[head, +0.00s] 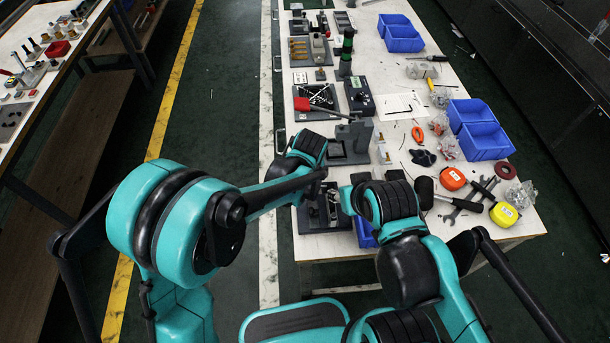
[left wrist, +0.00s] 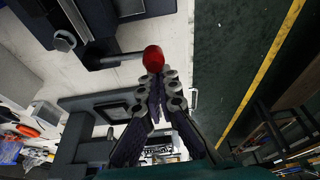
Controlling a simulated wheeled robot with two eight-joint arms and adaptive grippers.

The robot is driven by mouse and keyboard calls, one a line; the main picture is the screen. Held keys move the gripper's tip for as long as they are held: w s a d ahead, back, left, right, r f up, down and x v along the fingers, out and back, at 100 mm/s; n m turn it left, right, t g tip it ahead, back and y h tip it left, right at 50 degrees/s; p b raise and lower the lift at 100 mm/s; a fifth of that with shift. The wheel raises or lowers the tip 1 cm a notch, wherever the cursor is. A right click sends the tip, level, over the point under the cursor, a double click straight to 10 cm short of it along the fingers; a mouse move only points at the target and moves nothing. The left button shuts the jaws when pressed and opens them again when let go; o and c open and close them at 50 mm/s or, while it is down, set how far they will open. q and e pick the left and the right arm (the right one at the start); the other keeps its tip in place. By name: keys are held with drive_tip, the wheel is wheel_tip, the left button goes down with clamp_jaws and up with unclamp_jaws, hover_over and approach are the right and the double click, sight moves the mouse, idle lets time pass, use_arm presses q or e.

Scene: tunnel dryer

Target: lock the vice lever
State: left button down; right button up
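The vice (head: 352,138) is a dark grey block on the near part of the white bench in the head view. A lever with a red handle (head: 302,104) reaches left from beside it. In the left wrist view a red rounded knob (left wrist: 153,59) sits on the end of a dark lever rod (left wrist: 118,60). My left gripper (left wrist: 160,76) has its fingertips together right at the knob; I cannot tell whether they touch it. In the head view the left hand (head: 306,147) is left of the vice, its fingers mostly hidden. My right arm is over the near bench; its fingers cannot be made out.
Blue bins (head: 484,140) stand along the right side of the bench. A mallet (head: 458,203), an orange tape measure (head: 452,179) and a yellow one (head: 503,214) lie near the right arm. Dark fixtures crowd the left bench edge. Open floor lies left of the bench.

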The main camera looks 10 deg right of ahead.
use_arm(q)
drive_tip(key=v, duration=1.2)
